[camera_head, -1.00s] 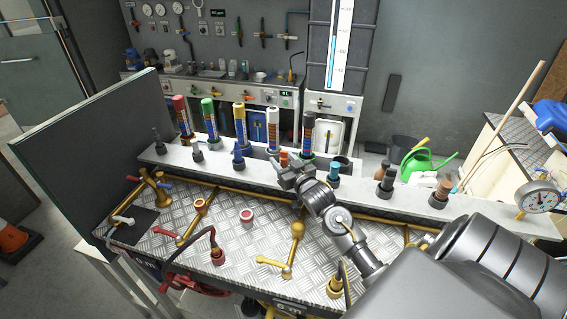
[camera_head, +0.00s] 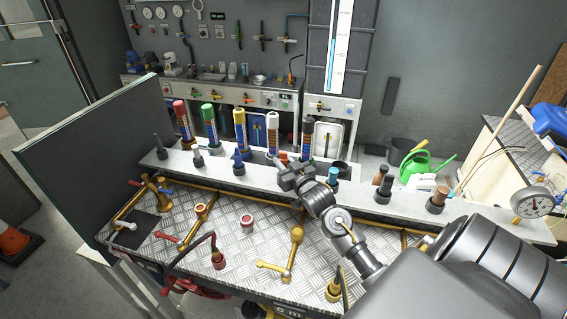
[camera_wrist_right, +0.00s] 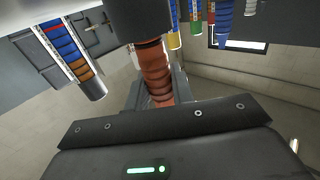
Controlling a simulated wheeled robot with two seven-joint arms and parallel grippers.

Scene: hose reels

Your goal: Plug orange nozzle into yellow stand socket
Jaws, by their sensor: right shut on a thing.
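My right gripper (camera_head: 287,178) is at the pale shelf behind the metal worktop. It is shut on the ribbed orange nozzle (camera_wrist_right: 155,72), which shows best in the right wrist view. A small orange part of the nozzle (camera_head: 283,158) shows just above the gripper in the head view. A dark cylinder (camera_wrist_right: 138,18) adjoins the nozzle; I cannot tell whether they are joined. The yellow-topped stand (camera_head: 240,125) is upright behind the shelf, left of the gripper. Its socket cannot be made out. My left gripper is not in view.
Red (camera_head: 181,118), green (camera_head: 209,122), white (camera_head: 272,130) and black-topped (camera_head: 307,132) stands line up with the yellow one. Other nozzles stand along the shelf (camera_head: 265,182), including a blue (camera_head: 238,160) and a teal one (camera_head: 333,174).

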